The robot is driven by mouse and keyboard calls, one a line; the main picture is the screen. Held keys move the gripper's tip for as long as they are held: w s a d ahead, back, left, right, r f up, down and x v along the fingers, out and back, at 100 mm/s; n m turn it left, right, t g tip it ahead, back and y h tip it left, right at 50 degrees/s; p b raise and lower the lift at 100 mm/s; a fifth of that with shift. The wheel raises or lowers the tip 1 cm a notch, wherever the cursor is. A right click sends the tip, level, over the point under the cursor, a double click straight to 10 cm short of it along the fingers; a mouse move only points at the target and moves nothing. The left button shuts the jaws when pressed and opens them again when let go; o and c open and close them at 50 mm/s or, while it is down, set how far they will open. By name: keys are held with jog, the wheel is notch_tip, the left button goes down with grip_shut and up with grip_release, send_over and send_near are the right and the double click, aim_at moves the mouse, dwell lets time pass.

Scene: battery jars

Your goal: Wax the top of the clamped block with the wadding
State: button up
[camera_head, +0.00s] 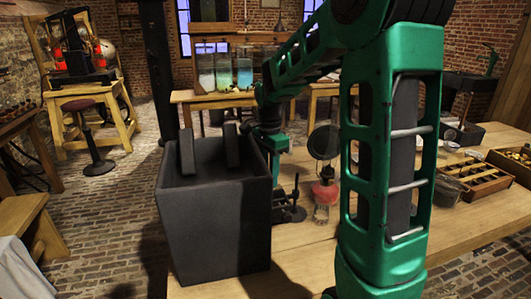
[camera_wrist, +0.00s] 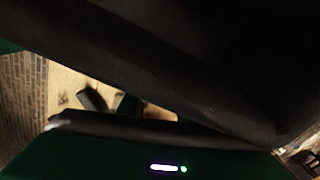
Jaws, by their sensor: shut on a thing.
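My gripper (camera_head: 272,150) points down beside the back right rim of a large dark open-topped box. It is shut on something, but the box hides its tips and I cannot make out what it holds. In the wrist view dark surfaces fill most of the picture, with a small pale tip (camera_wrist: 55,123) at the left; I cannot tell whether this is wadding. A dark metal fixture (camera_head: 289,207) stands on the table just right of the box. I cannot clearly make out a clamped block there.
The dark box (camera_head: 215,230) stands at the left front of the wooden table (camera_head: 460,228), with two upright slabs at its top. A red-based lamp (camera_head: 325,190) with a round dark disc stands near the fixture. Trays (camera_head: 475,182) lie at the right. Bare tabletop shows in front.

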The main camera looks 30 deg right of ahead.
jog(key=shift+d+r, duration=0.15)
jog(key=shift+r, duration=1.85)
jog(key=shift+d+r, duration=0.15)
jog(key=shift+r, duration=1.8)
jog(key=shift+s+d, duration=0.15)
jog(key=shift+s, duration=0.05)
